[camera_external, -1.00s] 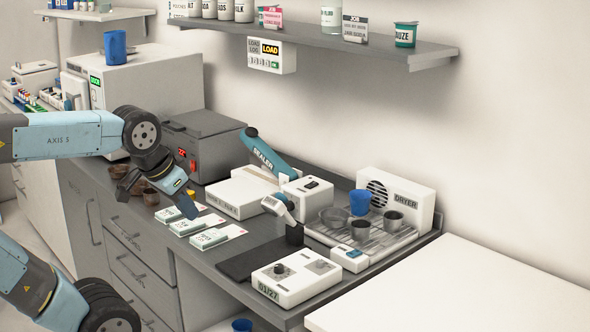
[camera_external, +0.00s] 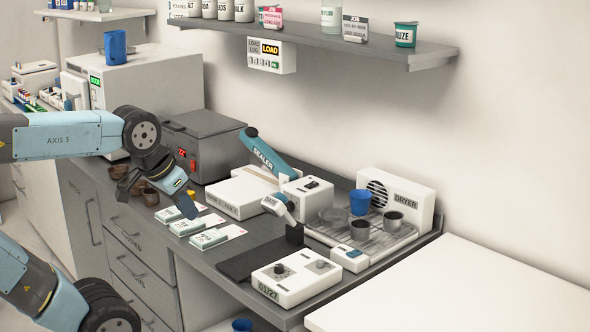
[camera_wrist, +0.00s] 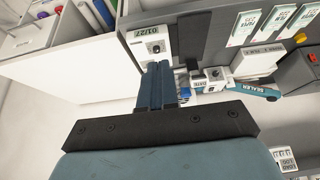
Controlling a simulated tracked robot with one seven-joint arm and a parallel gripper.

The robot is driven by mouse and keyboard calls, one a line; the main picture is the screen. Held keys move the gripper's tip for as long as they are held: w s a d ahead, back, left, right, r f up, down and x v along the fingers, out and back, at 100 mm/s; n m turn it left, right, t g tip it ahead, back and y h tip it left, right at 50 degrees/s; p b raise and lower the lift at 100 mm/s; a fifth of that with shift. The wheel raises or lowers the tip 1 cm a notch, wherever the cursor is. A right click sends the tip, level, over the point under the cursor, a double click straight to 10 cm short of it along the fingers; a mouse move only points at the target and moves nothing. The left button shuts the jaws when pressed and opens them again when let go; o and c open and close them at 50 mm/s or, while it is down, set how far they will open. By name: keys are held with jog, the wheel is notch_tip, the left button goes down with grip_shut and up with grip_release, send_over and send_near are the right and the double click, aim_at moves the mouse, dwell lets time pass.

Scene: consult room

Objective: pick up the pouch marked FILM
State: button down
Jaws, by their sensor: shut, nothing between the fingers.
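Three flat white-and-green pouches lie in a row on the dark counter: one at the back (camera_external: 170,214), one in the middle (camera_external: 184,227) and one at the front (camera_external: 207,240). Their print is too small for me to tell which is marked FILM. The pouches also show at the upper right of the wrist view (camera_wrist: 244,27). My gripper (camera_external: 190,212) appears in front of the back two pouches in the external view, pointing down and apart from them as far as I can tell. Its fingers (camera_wrist: 157,80) are together and hold nothing.
A white box (camera_external: 237,192), a teal-handled sealer (camera_external: 265,152) and a grey heater box (camera_external: 207,140) stand behind the pouches. Brown cups (camera_external: 150,195) are to the left.

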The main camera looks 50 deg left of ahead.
jog(key=c, duration=1.8)
grip_release()
jog(key=o, duration=1.8)
